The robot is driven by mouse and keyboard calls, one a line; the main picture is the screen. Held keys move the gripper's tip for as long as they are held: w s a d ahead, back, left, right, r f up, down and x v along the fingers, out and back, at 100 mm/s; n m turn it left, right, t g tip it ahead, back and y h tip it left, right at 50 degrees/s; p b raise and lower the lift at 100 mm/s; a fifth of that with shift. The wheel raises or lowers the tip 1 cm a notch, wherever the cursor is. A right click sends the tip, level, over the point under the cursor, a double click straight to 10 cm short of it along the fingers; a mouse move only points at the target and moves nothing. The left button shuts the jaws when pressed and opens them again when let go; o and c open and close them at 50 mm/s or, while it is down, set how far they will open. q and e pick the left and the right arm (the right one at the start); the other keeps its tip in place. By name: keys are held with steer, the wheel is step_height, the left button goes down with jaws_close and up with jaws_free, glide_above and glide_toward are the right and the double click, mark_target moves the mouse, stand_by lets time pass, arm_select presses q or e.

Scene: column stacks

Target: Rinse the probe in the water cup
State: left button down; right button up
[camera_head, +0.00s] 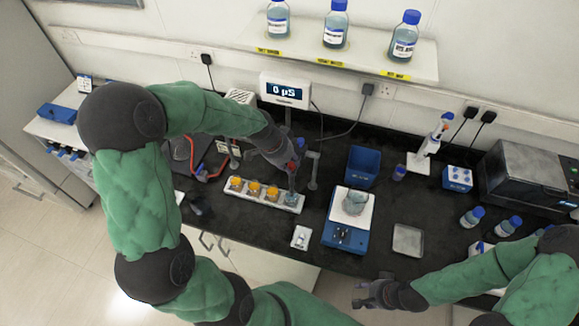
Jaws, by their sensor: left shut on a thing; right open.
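A white rack (262,203) holds three orange-filled cups (253,188) and, at its right end, a pale blue cup (291,198) that looks like the water cup. My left gripper (291,170) is above that right end, pointing down and shut on the probe, which is mostly hidden by the fingers. The probe's lower end is over or in the pale blue cup; I cannot tell which. The meter (284,91) behind reads 0 µS. My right gripper (366,293) is open and empty in front of the bench edge.
A blue balance (344,237) bearing a glass vessel (354,203) stands right of the rack, with a blue bin (362,167) behind it. A small white dish (300,237) lies in front. A stand (313,170) rises near my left gripper. Bottles line the shelf (390,62).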

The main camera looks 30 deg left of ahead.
arm_select(q)
step_height(320, 180, up, 3)
steer(key=shift+f, duration=0.2)
steer(key=shift+w+a, duration=0.15)
steer(key=shift+w, duration=0.05)
steer(key=c, duration=1)
jaws_free()
steer(key=shift+r, duration=0.1)
steer(key=shift+s, duration=0.1)
steer(key=shift+s+r, duration=0.1)
steer(key=shift+r, duration=0.15)
steer(key=v, duration=1.1)
steer(key=shift+s+r, duration=0.1)
steer(key=shift+r, duration=0.05)
